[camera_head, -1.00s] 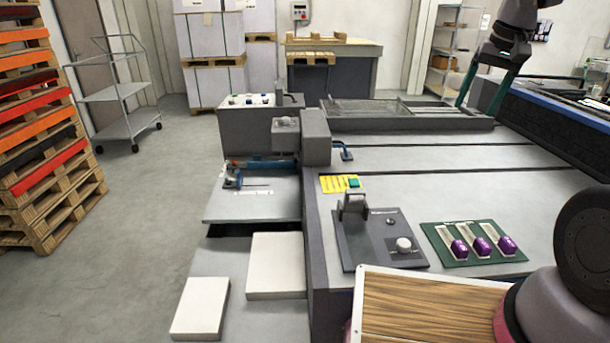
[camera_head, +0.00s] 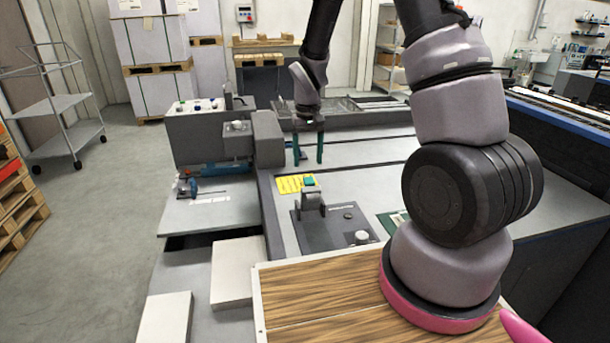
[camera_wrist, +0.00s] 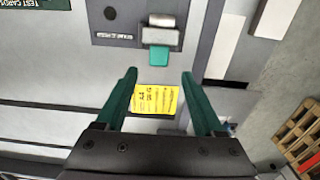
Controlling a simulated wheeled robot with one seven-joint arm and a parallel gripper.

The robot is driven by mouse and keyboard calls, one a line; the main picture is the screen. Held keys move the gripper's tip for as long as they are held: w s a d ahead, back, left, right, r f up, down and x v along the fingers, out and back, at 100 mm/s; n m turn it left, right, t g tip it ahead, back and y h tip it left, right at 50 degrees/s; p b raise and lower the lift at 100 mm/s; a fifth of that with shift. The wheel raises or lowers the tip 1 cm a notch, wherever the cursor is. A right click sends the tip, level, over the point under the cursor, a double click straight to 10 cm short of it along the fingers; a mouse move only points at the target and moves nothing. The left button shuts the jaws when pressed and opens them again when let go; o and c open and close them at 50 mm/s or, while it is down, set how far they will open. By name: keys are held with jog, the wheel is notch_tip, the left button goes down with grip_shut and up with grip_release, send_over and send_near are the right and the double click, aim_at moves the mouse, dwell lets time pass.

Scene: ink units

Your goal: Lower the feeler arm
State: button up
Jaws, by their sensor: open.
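The likely feeler arm (camera_head: 312,199) is a short grey metal lever with a green end. It stands on a dark plate (camera_head: 325,228) on the machine's grey top. In the wrist view the lever (camera_wrist: 161,37) shows its green end (camera_wrist: 159,58) towards me. Whether it is raised or lowered is hard to tell. My gripper (camera_head: 308,155) is open and empty, with green fingers pointing down above the machine top, behind the lever in the head view. In the wrist view the green end lies just beyond and between the fingertips (camera_wrist: 159,80), apart from them.
A yellow label (camera_head: 290,184) lies beside the plate. A green card (camera_head: 392,222) is mostly hidden behind my arm. A control box (camera_head: 206,133) stands at the left; a wooden-topped surface (camera_head: 310,300) is in front.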

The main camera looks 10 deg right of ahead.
aim_at(309, 178)
notch_tip(309, 178, down, 6)
jog(key=shift+d+f, duration=0.1)
grip_shut()
dwell(1.6)
